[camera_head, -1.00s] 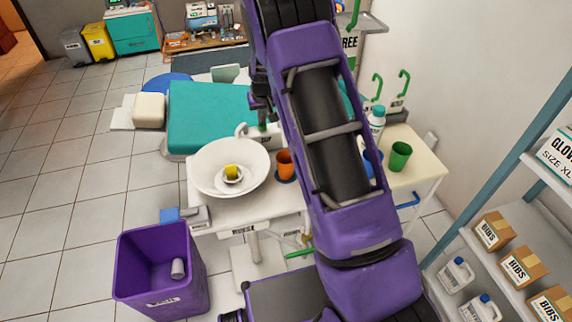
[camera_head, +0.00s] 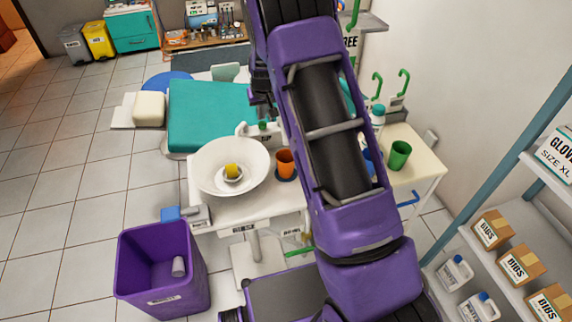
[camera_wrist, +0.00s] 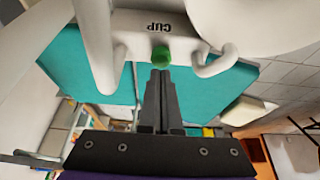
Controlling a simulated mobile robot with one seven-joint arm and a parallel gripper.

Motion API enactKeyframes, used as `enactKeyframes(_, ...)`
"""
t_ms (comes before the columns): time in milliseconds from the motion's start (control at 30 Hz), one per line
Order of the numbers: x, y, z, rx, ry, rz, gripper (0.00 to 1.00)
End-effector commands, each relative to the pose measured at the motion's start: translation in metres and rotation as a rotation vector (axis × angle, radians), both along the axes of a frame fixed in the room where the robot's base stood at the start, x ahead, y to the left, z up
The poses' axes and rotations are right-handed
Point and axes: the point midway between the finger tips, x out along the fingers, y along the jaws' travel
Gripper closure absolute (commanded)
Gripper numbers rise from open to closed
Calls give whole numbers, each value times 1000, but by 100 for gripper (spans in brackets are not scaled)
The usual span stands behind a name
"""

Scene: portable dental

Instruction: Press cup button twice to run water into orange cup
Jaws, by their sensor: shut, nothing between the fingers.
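The green button (camera_wrist: 161,56) sits on a white fixture marked CUP (camera_wrist: 140,20) in the wrist view. My gripper (camera_wrist: 160,74) is shut and empty, its black fingertips right by the button; whether they touch it I cannot tell. In the head view the button (camera_head: 263,124) shows small beside the basin, with my gripper (camera_head: 262,112) just above it, partly hidden by my arm. The orange cup (camera_head: 285,164) stands upright on a dark round spot right of the basin. Its inside is too small to tell whether it holds water.
The white basin (camera_head: 212,180) holds a small bowl with a yellow thing (camera_head: 232,170). A green cup (camera_head: 399,154) stands on the counter at right. White curved spouts (camera_wrist: 220,62) flank the button. The teal chair (camera_head: 205,115) lies behind; a purple bin (camera_head: 150,285) stands front left.

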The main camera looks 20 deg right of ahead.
Motion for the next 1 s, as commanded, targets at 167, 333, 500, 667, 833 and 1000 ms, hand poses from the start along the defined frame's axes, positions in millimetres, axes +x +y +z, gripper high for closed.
enactKeyframes(167, 0, 0, -8, 0, 1, 0, 100)
enactKeyframes(333, 0, 0, -14, 0, 1, 0, 100)
enactKeyframes(500, 0, 0, -20, 0, 1, 0, 100)
enactKeyframes(667, 0, 0, -21, 0, 2, 0, 100)
enactKeyframes(833, -1, 0, -20, 0, 2, 0, 100)
enactKeyframes(1000, 0, 0, -12, 0, 2, 0, 100)
